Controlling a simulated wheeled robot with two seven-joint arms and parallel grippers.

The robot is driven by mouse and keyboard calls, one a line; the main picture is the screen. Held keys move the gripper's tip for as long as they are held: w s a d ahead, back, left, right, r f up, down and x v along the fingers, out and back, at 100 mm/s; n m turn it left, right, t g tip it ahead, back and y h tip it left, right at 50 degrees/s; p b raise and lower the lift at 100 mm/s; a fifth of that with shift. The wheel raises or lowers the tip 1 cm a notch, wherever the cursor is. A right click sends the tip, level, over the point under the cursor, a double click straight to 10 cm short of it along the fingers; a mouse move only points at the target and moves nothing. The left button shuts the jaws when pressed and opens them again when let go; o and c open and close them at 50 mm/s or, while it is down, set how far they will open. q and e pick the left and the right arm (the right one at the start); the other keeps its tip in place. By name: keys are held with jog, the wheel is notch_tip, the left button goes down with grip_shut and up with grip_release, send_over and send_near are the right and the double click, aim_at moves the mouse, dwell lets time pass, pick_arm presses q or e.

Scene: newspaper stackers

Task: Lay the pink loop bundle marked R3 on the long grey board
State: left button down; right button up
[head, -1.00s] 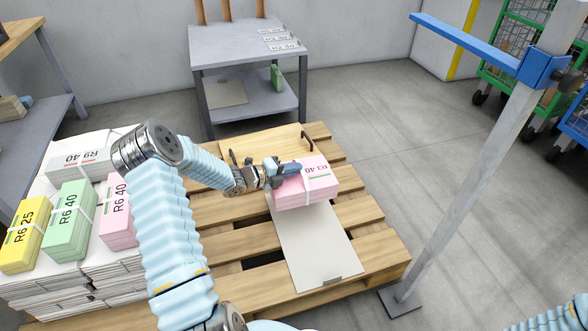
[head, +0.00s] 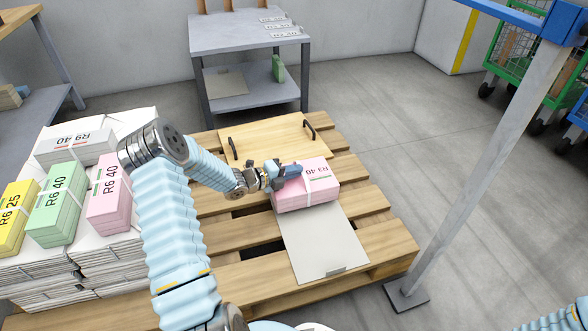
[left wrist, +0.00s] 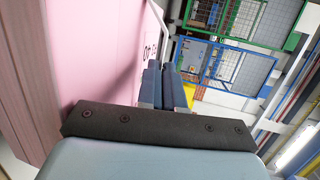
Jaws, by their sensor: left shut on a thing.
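The pink bundle marked R3 40 (head: 318,194) is at the far end of the long grey board (head: 322,248), which lies on the wooden pallet. My left gripper (head: 290,171) is shut on the bundle's strap at its top left. In the left wrist view the pink bundle (left wrist: 95,60) fills the left side, beside the gripper fingers (left wrist: 165,85). The bundle covers the board's far end; whether it rests on the board or hangs just above it, I cannot tell. My right gripper is not in view.
A wooden tray (head: 262,150) with black handles lies behind the bundle on the pallet (head: 375,235). A pile with other bundles, yellow, green (head: 57,203), pink (head: 108,205) and white, stands at left. A grey post (head: 470,160) rises at right.

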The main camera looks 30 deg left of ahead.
pick_arm(q)
jog(key=shift+w+f, duration=0.1)
jog(key=shift+f, duration=0.05)
jog(key=shift+f, duration=0.55)
dwell(0.5)
jog(key=c, duration=1.2)
grip_release()
jog(key=shift+f, duration=0.1)
